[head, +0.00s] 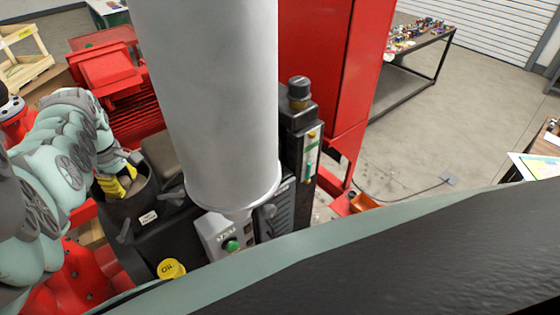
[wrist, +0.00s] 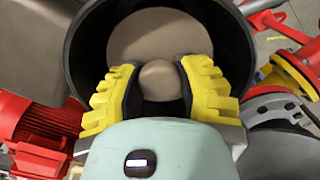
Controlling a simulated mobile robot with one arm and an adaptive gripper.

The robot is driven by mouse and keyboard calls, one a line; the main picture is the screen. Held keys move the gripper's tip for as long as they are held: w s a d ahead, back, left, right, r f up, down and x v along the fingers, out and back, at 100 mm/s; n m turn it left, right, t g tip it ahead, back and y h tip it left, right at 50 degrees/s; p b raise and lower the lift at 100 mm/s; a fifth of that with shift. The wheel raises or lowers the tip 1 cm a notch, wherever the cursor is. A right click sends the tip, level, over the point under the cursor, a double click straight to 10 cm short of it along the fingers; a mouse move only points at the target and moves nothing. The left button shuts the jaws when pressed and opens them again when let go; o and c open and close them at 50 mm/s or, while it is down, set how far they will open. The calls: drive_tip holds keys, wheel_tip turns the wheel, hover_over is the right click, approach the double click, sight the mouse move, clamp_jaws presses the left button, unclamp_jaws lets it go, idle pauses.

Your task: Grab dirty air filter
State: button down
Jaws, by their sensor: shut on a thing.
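The dirty air filter (wrist: 160,35) is a tan round piece with a small knob (wrist: 158,80) at its centre. It sits inside a black round housing (wrist: 240,45) in the wrist view. My gripper (wrist: 158,88) has yellow ribbed fingers, one on each side of the knob, shut on it. In the head view my gripper (head: 121,183) reaches down into the open top of the black housing (head: 137,207) at left. A little of the tan filter (head: 131,183) shows there beside the yellow fingers; the rest is hidden by the housing wall and fingers.
A large grey vertical cylinder (head: 220,100) stands just right of the housing. A yellow oil cap (head: 171,268) and a control box with a green button (head: 231,244) are below it. A red motor (head: 115,85) lies behind. Open floor (head: 440,130) is at right.

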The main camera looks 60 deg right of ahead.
drive_tip(key=shift+r, duration=0.2)
drive_tip(key=shift+w+r+b, duration=0.1)
drive_tip(key=shift+r+b, duration=1.1)
drive_tip(key=shift+r, duration=0.2)
wheel_tip(320, 180, up, 15)
drive_tip(key=p, duration=0.1)
